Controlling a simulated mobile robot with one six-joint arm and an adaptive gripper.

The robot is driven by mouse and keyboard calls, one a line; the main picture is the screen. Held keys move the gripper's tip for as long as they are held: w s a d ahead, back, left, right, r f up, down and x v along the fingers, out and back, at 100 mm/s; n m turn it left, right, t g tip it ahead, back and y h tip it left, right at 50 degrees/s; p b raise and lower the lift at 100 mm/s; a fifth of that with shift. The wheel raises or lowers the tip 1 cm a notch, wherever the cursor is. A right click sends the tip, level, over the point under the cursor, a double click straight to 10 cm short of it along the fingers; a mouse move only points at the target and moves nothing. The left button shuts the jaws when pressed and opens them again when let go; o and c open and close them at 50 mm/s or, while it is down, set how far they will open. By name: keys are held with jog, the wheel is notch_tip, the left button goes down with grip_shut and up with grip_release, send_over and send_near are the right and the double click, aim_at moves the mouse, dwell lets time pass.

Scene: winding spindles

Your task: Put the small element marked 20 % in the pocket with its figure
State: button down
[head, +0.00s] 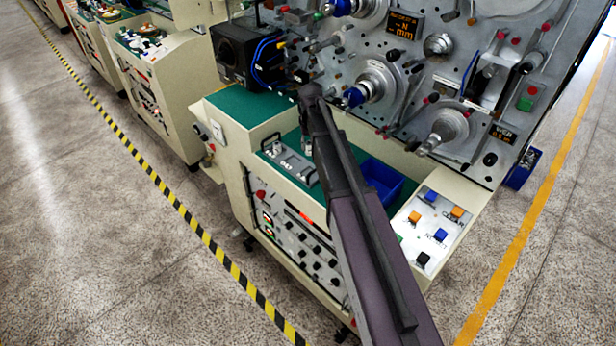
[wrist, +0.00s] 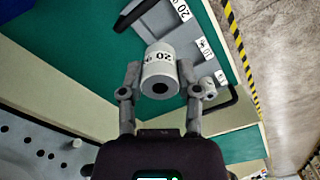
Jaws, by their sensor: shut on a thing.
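The small element (wrist: 158,70) is a light grey cylinder with a white label reading 20 and a dark hole in its end. My gripper (wrist: 160,82) is shut on it, one finger on each side. The grey tray (wrist: 163,32) lies beyond it in the wrist view, with a white label 20 (wrist: 181,10) at its upper part and smaller labels further down. The element appears just in front of the tray; I cannot tell the gap between them. In the head view the tray (head: 290,163) lies on the green bench top, and my arm hides most of the gripper.
A smaller grey cylinder (wrist: 208,88) sits at the tray's near end. A black handle (wrist: 222,104) stands beside it. In the head view a blue bin (head: 383,182) is right of my arm, and the spindle panel (head: 420,75) rises behind. A button panel (head: 432,228) is at the right.

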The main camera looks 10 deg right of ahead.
aim_at(310, 168)
jog(key=n, duration=0.4)
jog(key=shift+f, duration=0.3)
jog(key=shift+n, duration=0.3)
jog(key=shift+f+b, duration=0.15)
jog(key=shift+b, duration=0.25)
notch_tip(310, 168, down, 6)
jog(key=b, duration=0.6)
jog(key=shift+f+b, duration=1.9)
jog(key=shift+f, duration=0.15)
jog(key=shift+c, duration=1.5)
grip_release()
